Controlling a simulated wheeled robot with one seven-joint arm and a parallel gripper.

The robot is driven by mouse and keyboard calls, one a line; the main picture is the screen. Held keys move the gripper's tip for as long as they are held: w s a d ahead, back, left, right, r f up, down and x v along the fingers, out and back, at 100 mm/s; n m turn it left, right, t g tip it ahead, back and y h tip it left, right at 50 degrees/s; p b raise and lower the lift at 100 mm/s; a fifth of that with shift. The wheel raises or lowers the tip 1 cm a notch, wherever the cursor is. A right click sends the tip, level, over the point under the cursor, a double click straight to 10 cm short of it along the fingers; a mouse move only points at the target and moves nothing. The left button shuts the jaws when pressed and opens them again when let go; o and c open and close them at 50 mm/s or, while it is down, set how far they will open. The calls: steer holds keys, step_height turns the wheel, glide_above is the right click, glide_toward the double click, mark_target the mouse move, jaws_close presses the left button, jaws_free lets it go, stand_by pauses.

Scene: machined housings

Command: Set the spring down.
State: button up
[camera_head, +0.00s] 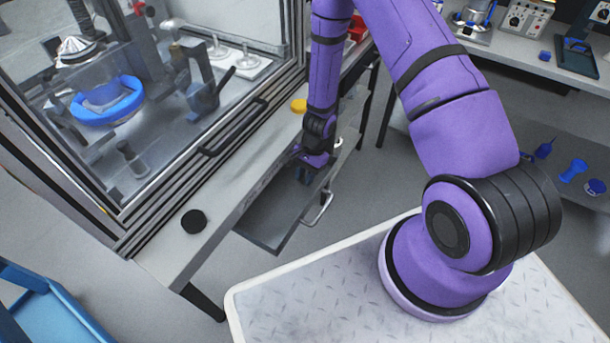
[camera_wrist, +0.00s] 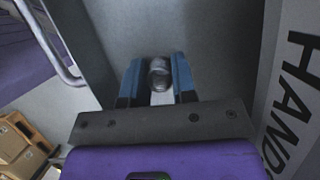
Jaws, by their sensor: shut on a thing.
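The spring (camera_wrist: 159,74) shows in the wrist view as a small dark grey, shiny coiled piece between the two blue fingers of my gripper (camera_wrist: 158,80). The fingers are shut on it. Behind it in that view lies the plain grey floor of an open drawer (camera_wrist: 190,28). In the head view my gripper (camera_head: 305,176) points down over the far part of the open drawer (camera_head: 265,222). The spring cannot be made out in the head view. I cannot tell how far it is above the drawer floor.
The drawer's metal handle (camera_head: 319,209) sticks out on the right. A black round knob (camera_head: 194,221) and a yellow round piece (camera_head: 298,106) lie on the ledge before the glass enclosure. The near part of the drawer looks empty. A blue cart (camera_head: 50,310) stands at lower left.

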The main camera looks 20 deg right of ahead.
steer(key=shift+f, duration=0.1)
steer(key=o, duration=0.9)
steer(key=d+r+n+t, duration=0.3)
steer(key=r+n, duration=0.3)
steer(key=r, duration=3.2)
steer(key=s+d+r+n+t+h, duration=0.1)
steer(key=s+r+n+t+h, duration=0.1)
steer(key=s+r, duration=0.6)
steer(key=s+d+r+n+t+h, duration=0.1)
steer(key=s+d+r+n+t, duration=0.1)
steer(key=s+r, duration=0.6)
steer(key=s+n, duration=0.1)
steer(key=s, duration=0.4)
steer(key=shift+d+r+n+h, duration=0.3)
steer(key=shift+n+h, duration=0.1)
